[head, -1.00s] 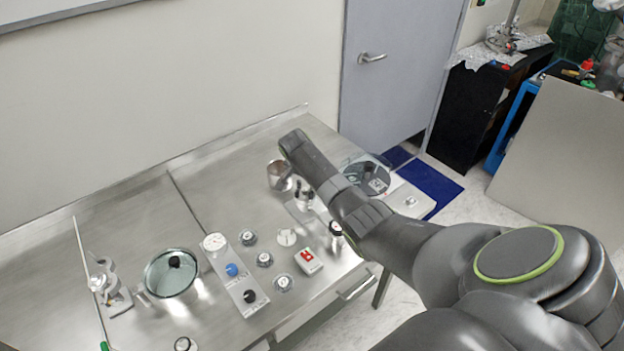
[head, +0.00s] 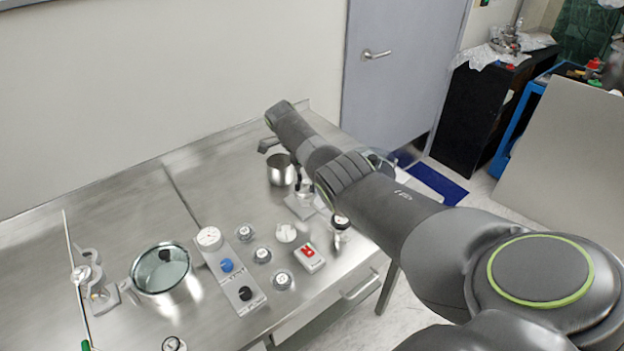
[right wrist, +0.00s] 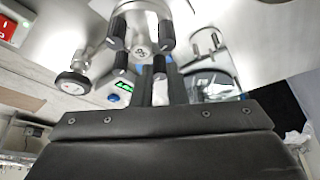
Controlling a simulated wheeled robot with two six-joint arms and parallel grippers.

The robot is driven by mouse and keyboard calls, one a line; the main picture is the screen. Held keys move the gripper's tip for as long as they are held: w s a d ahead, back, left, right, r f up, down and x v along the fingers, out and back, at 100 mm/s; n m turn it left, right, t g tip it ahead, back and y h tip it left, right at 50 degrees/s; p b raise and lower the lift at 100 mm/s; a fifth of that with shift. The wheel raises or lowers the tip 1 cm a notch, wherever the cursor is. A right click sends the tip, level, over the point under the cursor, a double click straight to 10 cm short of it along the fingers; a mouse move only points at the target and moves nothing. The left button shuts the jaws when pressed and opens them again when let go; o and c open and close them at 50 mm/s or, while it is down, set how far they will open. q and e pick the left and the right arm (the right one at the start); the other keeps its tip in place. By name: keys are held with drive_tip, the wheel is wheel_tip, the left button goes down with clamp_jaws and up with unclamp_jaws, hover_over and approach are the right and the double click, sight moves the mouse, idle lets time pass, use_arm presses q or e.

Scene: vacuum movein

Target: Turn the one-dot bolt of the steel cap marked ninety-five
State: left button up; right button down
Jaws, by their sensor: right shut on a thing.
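In the right wrist view a steel cap (right wrist: 138,30) with several black-ended bolts around it fills the top centre. Small dots show on a steel face at its near side. I cannot read the number ninety-five on it. My right gripper (right wrist: 160,66) has blue-edged fingertips at the near side of this cap, shut on what looks like one of its bolts. Which bolt, by its dots, I cannot tell. In the head view my right arm reaches over the table's right end and hides much there. My left gripper is not in view.
A steel cup (head: 280,172) stands beside my right arm. A panel with blue and black knobs (head: 228,266), a red-and-white box (head: 309,257), several small round gauges and a glass-topped pot (head: 163,270) stand further left. The table's back left (head: 100,205) is bare.

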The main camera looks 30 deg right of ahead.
drive_tip(key=shift+m+g+y+b, duration=0.3)
drive_tip(key=shift+m+b, duration=0.7)
drive_tip(key=shift+b, duration=0.1)
drive_tip(key=c, duration=1.4)
unclamp_jaws()
drive_tip(key=shift+c, duration=0.2)
drive_tip(key=shift+d+r, duration=0.1)
